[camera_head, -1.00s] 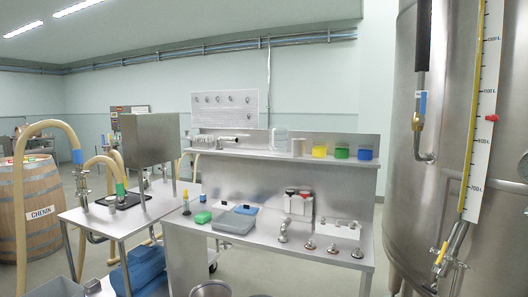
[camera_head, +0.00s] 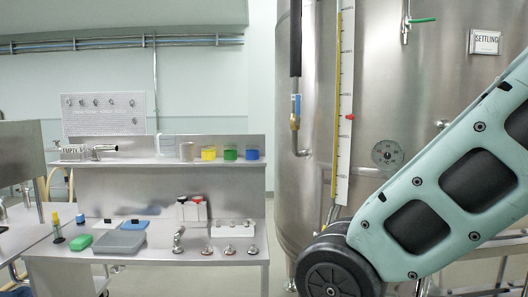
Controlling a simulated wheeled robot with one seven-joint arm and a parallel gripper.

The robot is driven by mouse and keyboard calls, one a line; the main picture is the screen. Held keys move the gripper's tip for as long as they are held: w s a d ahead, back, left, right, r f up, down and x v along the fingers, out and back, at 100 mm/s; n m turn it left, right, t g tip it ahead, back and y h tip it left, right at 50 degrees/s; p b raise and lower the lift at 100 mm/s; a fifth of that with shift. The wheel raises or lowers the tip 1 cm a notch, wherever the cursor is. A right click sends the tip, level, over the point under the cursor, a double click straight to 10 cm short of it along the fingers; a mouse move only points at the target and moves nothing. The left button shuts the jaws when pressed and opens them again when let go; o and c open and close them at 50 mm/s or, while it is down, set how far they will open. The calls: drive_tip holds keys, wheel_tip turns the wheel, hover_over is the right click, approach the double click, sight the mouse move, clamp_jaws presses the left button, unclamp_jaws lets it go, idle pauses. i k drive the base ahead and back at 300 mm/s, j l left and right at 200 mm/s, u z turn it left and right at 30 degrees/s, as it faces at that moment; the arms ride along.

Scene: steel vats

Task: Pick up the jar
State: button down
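Several containers that could be the jar stand on the upper shelf of the steel bench. A clear glass vessel (camera_head: 167,145) is at their left, with a greyish cylinder (camera_head: 187,152) beside it. Yellow (camera_head: 208,153), green (camera_head: 230,154) and blue (camera_head: 252,154) containers stand in a row to the right. All look upright. I cannot tell which one is the jar. My gripper is not in view. Only a pale green link of my arm crosses the right side.
A large vat (camera_head: 390,90) stands to the right. Clear floor shows between bench and vat.

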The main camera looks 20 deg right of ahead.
sight(252, 147)
drive_tip(key=i+l, duration=0.15)
drive_tip(key=l, duration=0.15)
drive_tip(key=i+l, duration=0.15)
drive_tip(key=l, duration=0.2)
drive_tip(key=j+z, duration=0.1)
drive_tip(key=z, duration=0.3)
drive_tip(key=i+j+z, duration=0.1)
drive_tip(key=z, duration=0.3)
